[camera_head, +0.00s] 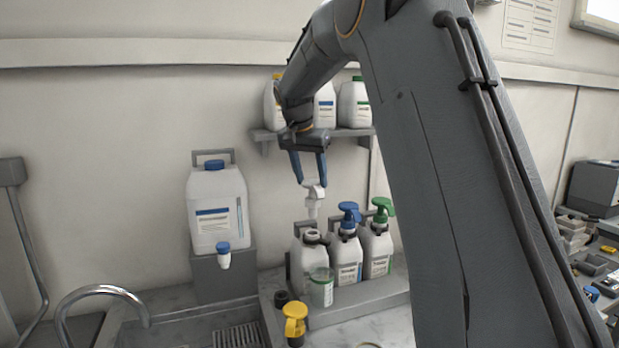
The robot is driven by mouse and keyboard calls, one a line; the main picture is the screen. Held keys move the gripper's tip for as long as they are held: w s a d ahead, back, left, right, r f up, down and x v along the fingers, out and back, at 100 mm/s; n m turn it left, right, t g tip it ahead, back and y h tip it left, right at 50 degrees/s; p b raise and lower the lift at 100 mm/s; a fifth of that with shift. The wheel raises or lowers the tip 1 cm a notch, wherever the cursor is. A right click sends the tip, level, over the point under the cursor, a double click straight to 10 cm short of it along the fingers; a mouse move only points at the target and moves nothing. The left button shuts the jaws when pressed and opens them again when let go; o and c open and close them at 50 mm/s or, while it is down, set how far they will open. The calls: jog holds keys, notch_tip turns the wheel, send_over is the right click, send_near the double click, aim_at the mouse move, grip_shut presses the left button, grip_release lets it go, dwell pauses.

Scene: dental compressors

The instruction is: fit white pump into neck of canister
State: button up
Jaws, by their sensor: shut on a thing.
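My gripper (309,180) points down and is shut on the white pump (313,196). The pump hangs roughly upright, its lower part (312,212) above the open canister. The white canister (307,255) stands at the left of a row of three, and its dark-rimmed neck (312,236) has no pump in it. A gap shows between the pump's lower end and the neck. A clear cup with a green label (320,289) stands in front of the canister and hides its lower part.
Canisters with a blue pump (349,216) and a green pump (383,209) stand to the right. A yellow pump (295,318) stands in front. A large jug (217,208) is at left. A shelf (345,132) with bottles is behind my gripper. A sink faucet (100,293) is at lower left.

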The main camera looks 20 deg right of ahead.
aim_at(311, 199)
jog(key=shift+w+d+f, duration=0.1)
jog(key=shift+w+f, duration=0.05)
jog(key=shift+f+b, duration=1.1)
jog(key=shift+f, duration=0.35)
jog(key=shift+f+b, duration=0.3)
jog(key=shift+f, duration=0.35)
jog(key=shift+f+b, duration=0.85)
jog(key=shift+f, duration=0.6)
jog(key=shift+f+b, duration=0.4)
jog(key=shift+f, duration=0.2)
